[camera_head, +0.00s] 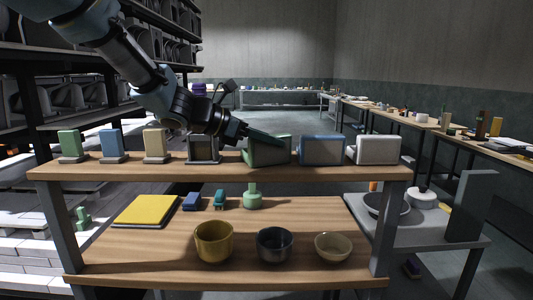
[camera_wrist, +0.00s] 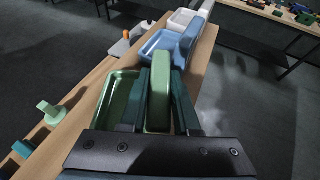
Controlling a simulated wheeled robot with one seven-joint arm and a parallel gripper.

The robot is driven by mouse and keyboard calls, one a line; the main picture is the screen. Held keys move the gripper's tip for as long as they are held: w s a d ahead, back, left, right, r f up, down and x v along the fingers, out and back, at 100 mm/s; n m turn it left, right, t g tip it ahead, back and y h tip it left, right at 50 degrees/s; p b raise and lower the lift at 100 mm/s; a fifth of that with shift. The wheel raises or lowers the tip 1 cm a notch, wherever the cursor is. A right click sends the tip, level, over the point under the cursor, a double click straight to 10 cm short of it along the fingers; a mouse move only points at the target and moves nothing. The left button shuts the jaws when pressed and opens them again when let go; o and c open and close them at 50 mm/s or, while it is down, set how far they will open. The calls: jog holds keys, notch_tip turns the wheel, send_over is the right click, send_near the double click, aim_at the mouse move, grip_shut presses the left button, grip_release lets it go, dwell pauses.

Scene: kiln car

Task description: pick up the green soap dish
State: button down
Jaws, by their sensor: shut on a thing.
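The green soap dish (camera_head: 268,154) stands on the upper shelf of the wooden rack, right of the middle. In the wrist view the green dish (camera_wrist: 116,100) shows a shallow hollow with a rim and a thick raised side. My gripper (camera_head: 264,137) reaches it from the upper left. In the wrist view my gripper (camera_wrist: 160,72) has one finger on each side of the raised green part and is shut on it. Whether the dish touches the shelf is hard to tell.
A blue dish (camera_head: 322,151) and a white dish (camera_head: 376,150) stand close on the right. A dark-framed piece (camera_head: 203,149) is on the left, beyond which are cream, blue and green slabs on stands. Bowls, a yellow board (camera_head: 146,211) and a green stamp-like piece (camera_head: 253,199) occupy the lower shelf.

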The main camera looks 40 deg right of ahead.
jog(key=shift+r, duration=0.15)
notch_tip(320, 180, up, 10)
jog(key=shift+f+b, duration=0.1)
jog(key=shift+b, duration=0.35)
jog(key=c, duration=1.2)
grip_release()
grip_shut()
